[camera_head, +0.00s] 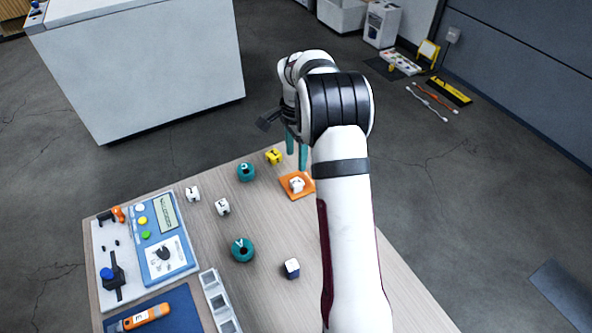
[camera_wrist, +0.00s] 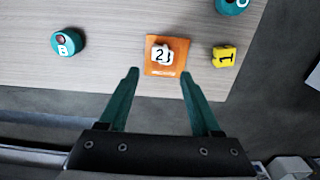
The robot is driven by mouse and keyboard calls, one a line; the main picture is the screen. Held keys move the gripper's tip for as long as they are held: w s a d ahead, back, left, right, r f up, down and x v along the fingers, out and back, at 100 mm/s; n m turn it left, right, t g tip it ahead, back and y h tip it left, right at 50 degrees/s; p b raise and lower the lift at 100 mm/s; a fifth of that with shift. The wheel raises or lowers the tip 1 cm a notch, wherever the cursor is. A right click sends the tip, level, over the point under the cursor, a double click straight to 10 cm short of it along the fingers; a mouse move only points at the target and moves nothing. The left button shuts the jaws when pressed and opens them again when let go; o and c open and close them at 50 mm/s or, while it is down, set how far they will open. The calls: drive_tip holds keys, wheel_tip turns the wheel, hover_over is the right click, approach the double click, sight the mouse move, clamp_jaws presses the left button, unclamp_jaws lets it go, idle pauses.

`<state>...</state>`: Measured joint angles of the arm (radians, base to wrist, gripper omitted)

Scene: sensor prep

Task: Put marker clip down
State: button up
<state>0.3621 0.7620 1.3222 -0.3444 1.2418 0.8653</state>
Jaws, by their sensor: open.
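A small white clip (camera_wrist: 161,54) with a dark "2" on it sits on an orange square pad (camera_wrist: 149,69) in the wrist view. In the head view the white clip (camera_head: 296,185) and the pad (camera_head: 285,188) are at the table's far edge. My gripper (camera_wrist: 158,76) is open, its two teal fingers apart and nothing between them. The fingertips are just short of the clip in the wrist view, one to each side. In the head view my gripper (camera_head: 297,152) is beyond the pad, partly hidden by my arm. I cannot tell its height exactly.
A yellow piece (camera_head: 273,156) marked "1" is near the pad, with a teal round piece (camera_head: 246,172) beside it. Another teal piece (camera_head: 242,249) and white blocks (camera_head: 222,206) stand nearer. A blue-white panel (camera_head: 163,250) and segmented tray (camera_head: 219,300) are at left.

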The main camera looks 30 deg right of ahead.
drive_tip(key=s+a+r+n, duration=0.4)
drive_tip(key=s+a+r, duration=0.4)
drive_tip(key=a+r, duration=0.15)
drive_tip(key=s+a+n+y, duration=0.1)
drive_tip(key=s+a+n, duration=0.3)
drive_tip(key=s, duration=0.8)
drive_tip(key=s+a+n, duration=0.4)
drive_tip(key=s+a, duration=0.3)
drive_tip(key=s, duration=0.6)
drive_tip(key=shift+a+r+n+y, duration=0.15)
drive_tip(key=shift+n+y, duration=0.15)
drive_tip(key=shift+y, duration=0.1)
drive_tip(key=shift+o, duration=0.2)
drive_tip(key=shift+w, duration=0.1)
